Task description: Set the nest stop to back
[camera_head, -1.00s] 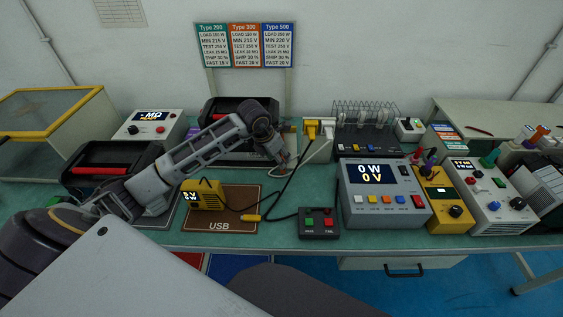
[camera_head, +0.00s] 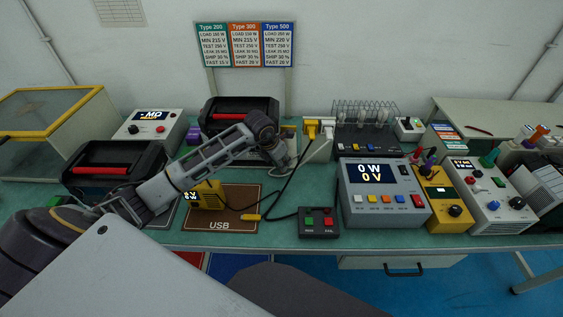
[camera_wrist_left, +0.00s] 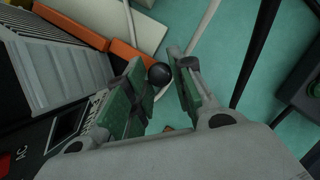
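A black ball knob (camera_wrist_left: 159,75), which may be the nest stop's handle, shows in the left wrist view between the two green-padded fingers of my left gripper (camera_wrist_left: 160,92). The fingers are apart, with a visible gap at the right of the knob; whether the left finger touches it I cannot tell. In the head view my left gripper (camera_head: 286,163) is low at the back of the bench, in front of a black unit (camera_head: 212,112) with a red handle. Its fingertips and the knob are hard to make out there. My right gripper is not in view.
A grey meter (camera_head: 382,205), a yellow box (camera_head: 440,213) and a button box (camera_head: 319,233) stand to the right. Black cables (camera_head: 281,188) run beside my gripper. A yellow meter (camera_head: 207,190) on the brown USB mat (camera_head: 235,226) is partly behind my arm.

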